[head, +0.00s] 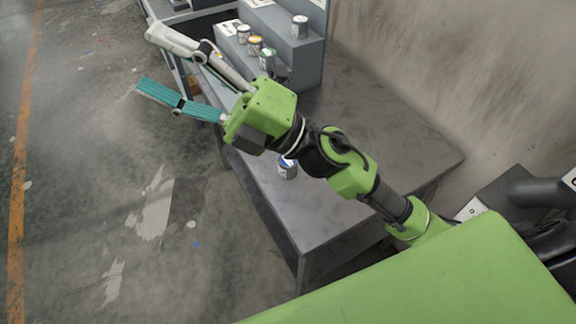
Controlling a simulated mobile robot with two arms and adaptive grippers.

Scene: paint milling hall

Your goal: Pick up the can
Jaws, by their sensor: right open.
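A small can (288,170) with a grey body and a blue and white marking stands on the grey table, close to its left edge. My right arm passes over it and hides part of its top. My right gripper (146,57) is open and empty, with one pale finger and one teal finger spread wide. It reaches beyond the table's left edge, up and left of this can, well apart from it. Other cans stand on a grey stepped rack: one with a yellow band (255,46), one with a green top (267,60), and a grey one (300,27) higher up. My left gripper is out of view.
The grey table (400,150) is mostly bare on its right part, beside a stained wall (420,60). The stepped rack (300,60) stands at its far end. The worn concrete floor (90,180) on the left is open, with an orange line (22,150).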

